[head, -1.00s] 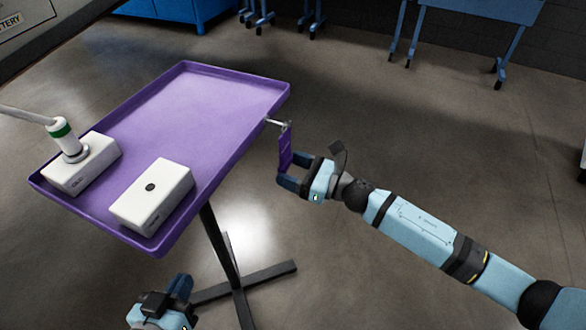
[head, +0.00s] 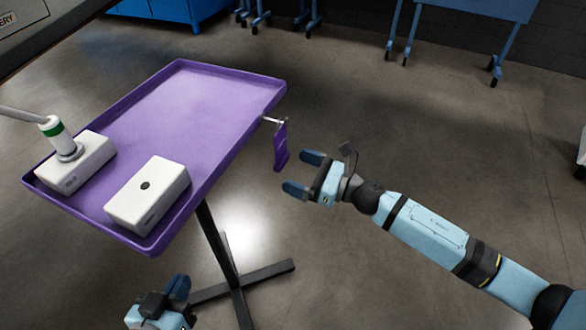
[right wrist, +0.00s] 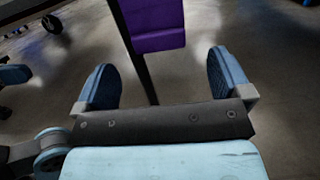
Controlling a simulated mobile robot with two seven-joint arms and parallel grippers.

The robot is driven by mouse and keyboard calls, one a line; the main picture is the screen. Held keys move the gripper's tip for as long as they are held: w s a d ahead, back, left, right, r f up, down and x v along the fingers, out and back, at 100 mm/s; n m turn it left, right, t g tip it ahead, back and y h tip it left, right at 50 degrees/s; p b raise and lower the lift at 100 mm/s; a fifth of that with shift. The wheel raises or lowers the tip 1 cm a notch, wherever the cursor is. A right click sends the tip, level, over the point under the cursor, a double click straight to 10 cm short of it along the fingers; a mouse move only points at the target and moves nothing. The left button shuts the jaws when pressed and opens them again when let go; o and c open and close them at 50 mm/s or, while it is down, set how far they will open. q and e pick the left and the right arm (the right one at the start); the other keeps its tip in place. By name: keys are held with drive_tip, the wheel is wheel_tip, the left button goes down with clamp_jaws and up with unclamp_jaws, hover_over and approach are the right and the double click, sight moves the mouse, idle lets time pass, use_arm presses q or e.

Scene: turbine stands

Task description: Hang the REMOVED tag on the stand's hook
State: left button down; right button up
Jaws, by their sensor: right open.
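The purple tag (head: 281,147) hangs from the hook (head: 272,121) on the right edge of the stand's purple tray (head: 215,82). It also shows in the right wrist view (right wrist: 155,25), ahead of the fingers; no lettering is legible on it. My right gripper (head: 304,174) is open and empty, just to the right of the tag and apart from it. Its two spread fingers show in the right wrist view (right wrist: 165,85). My left gripper (head: 178,290) is low in front of the tray; its fingers are partly hidden, so I cannot see whether they are apart.
Two white boxes (head: 148,195) (head: 75,164) sit on the tray's near part. A grey rod with a green band (head: 54,130) stands on the left box. The stand's dark post and feet (head: 238,285) are below.

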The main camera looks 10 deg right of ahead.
drive_tip(key=shift+b+v, duration=0.55)
drive_tip(key=shift+v, duration=1.55)
